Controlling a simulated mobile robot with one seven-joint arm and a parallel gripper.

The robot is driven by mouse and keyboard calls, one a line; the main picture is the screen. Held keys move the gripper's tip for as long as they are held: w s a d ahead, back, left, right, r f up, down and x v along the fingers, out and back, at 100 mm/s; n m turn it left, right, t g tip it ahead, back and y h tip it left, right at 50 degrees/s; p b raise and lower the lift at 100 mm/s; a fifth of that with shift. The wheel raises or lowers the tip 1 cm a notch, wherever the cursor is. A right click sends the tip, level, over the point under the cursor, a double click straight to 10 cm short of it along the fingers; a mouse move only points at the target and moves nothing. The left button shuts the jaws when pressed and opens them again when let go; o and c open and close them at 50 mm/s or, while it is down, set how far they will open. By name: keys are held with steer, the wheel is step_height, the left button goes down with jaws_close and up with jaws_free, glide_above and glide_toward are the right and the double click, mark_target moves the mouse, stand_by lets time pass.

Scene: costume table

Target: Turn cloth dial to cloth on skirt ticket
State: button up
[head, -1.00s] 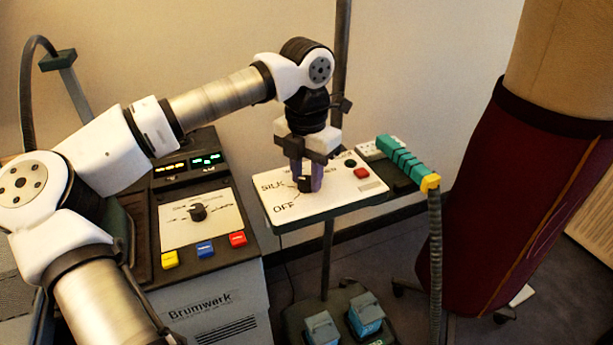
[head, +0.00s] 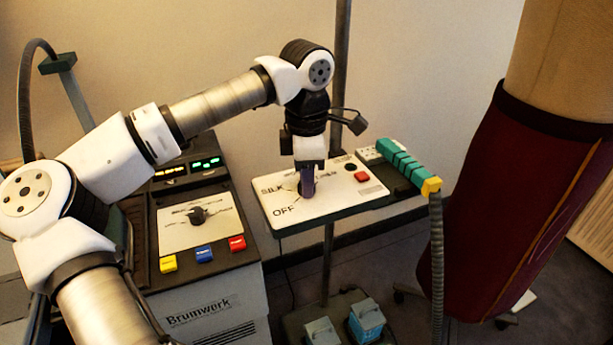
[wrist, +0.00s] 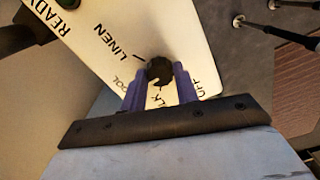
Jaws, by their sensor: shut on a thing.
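The cloth dial is a small dark round knob (wrist: 159,70) on a white panel (head: 345,190). In the wrist view the panel's words LINEN, SILK, OFF, READY and part of WOOL surround the knob. My gripper (head: 306,193) points down over the panel with its purple fingers closed on either side of the knob; the fingers also show in the wrist view (wrist: 159,84). In the head view the fingers hide most of the knob. I cannot tell which word its pointer faces. A dark red skirt (head: 510,200) hangs on a dress form at right; no readable ticket shows.
A red button (head: 362,176) and a teal ribbed handle (head: 405,164) with a yellow end and hose lie right of the dial. A Brumwerk console (head: 205,290) with its own knob (head: 197,216) stands left. A pole rises behind the panel.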

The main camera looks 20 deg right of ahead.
steer(key=shift+m, duration=0.5)
steer(key=o, duration=1)
step_height(320, 180, up, 14)
steer(key=shift+f, duration=0.1)
stand_by(0.4)
